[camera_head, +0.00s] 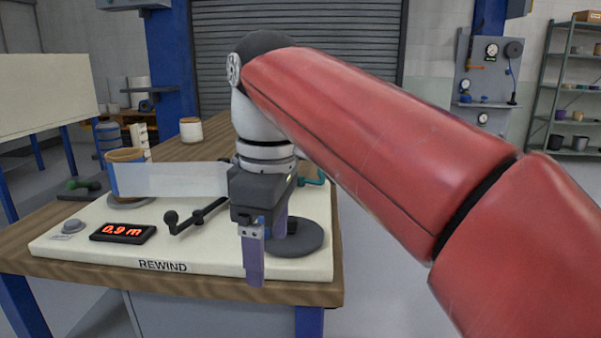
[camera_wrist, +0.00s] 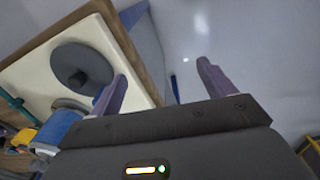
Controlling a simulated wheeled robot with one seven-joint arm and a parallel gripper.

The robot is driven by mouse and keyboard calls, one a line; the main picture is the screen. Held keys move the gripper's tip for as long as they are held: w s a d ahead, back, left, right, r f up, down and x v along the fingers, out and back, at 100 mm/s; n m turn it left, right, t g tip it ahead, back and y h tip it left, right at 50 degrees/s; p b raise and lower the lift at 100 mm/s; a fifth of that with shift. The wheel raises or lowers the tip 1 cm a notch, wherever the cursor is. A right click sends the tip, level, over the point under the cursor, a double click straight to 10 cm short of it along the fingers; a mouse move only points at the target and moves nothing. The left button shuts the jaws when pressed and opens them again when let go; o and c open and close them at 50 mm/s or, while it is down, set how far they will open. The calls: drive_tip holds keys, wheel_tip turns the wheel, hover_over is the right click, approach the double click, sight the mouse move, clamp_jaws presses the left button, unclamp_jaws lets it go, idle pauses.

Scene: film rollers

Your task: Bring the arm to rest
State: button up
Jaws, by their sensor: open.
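My arm reaches in from the right in the head view, with its red links bent down to my gripper (camera_head: 266,262). My gripper is over the front right of the cream rewind board (camera_head: 190,262), in front of a dark grey round disc (camera_head: 312,238). In the wrist view my gripper (camera_wrist: 160,85) shows two purple fingers spread apart with nothing between them. The grey disc (camera_wrist: 70,72) on the board lies to the left of the fingers there. My gripper hides part of the board's right side.
A translucent film strip (camera_head: 170,179) runs from an orange-rimmed roller (camera_head: 126,170) to behind my gripper. A black crank (camera_head: 195,216) and a display (camera_head: 123,232) reading 0.9 m are on the board. The wooden table (camera_head: 60,268) ends just right of the disc; open floor lies beyond.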

drive_tip(key=s+d+f+m+t, duration=0.2)
drive_tip(key=s+d+f+m, duration=0.2)
drive_tip(key=d+f+m, duration=0.3)
drive_tip(key=s+d+f+m+t, duration=0.3)
drive_tip(key=d+f+m, duration=0.5)
drive_tip(key=d+f, duration=0.4)
drive_tip(key=shift+s+d+f+m, duration=0.25)
drive_tip(key=shift+s+f+m, duration=0.1)
drive_tip(key=shift+f, duration=0.6)
